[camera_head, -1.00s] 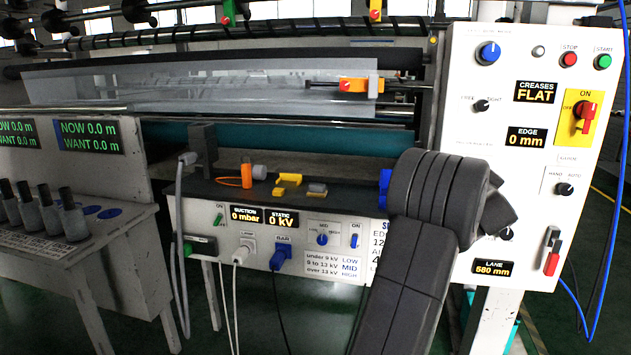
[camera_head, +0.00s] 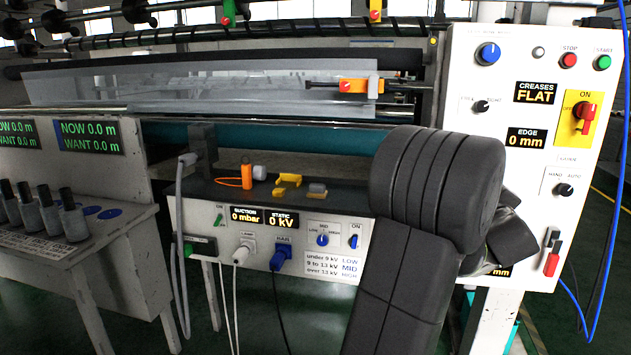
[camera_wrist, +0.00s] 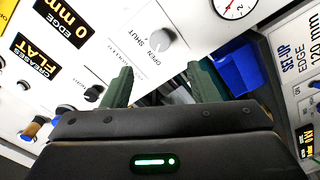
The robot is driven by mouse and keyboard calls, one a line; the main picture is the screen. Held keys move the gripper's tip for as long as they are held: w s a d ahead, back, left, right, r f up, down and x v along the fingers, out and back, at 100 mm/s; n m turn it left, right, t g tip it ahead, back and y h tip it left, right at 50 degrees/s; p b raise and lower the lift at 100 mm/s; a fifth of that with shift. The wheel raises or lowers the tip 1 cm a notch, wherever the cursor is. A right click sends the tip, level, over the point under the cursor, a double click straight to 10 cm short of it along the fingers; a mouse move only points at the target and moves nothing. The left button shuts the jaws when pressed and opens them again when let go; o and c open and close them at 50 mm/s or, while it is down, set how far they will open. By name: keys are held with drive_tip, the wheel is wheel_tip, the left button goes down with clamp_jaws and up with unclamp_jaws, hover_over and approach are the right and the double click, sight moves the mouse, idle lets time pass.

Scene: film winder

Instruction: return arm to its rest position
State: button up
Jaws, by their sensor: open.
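My arm (camera_head: 425,220) stands in front of the lower left of the white control panel (camera_head: 530,60) in the head view. It hides the panel's lower left part and most of the lane display. My gripper (camera_wrist: 160,85) shows in the wrist view with its two dark green fingers apart and nothing visible between them. Beyond the fingers are the white panel face with an open/shut knob (camera_wrist: 161,38), a round gauge (camera_wrist: 234,5) and a blue part (camera_wrist: 240,72).
A dark shelf (camera_head: 225,190) holds an orange tool (camera_head: 246,174) and yellow pieces (camera_head: 288,180). Below it is a white front with plugged-in cables. A console (camera_head: 80,270) with several dark-topped cylinders stands at left. Blue cables (camera_head: 612,200) hang at right.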

drive_tip(key=x, duration=1.1)
drive_tip(key=s+m+p, duration=0.1)
drive_tip(key=m+p, duration=0.2)
drive_tip(key=m, duration=0.1)
drive_tip(key=s+m+p, duration=0.2)
drive_tip(key=m+p, duration=0.2)
drive_tip(key=s+a+m+p, duration=0.1)
drive_tip(key=m+p, duration=0.2)
drive_tip(key=m, duration=0.1)
drive_tip(key=shift+s+a, duration=0.1)
drive_tip(key=shift+s, duration=0.2)
drive_tip(key=shift+r, duration=0.1)
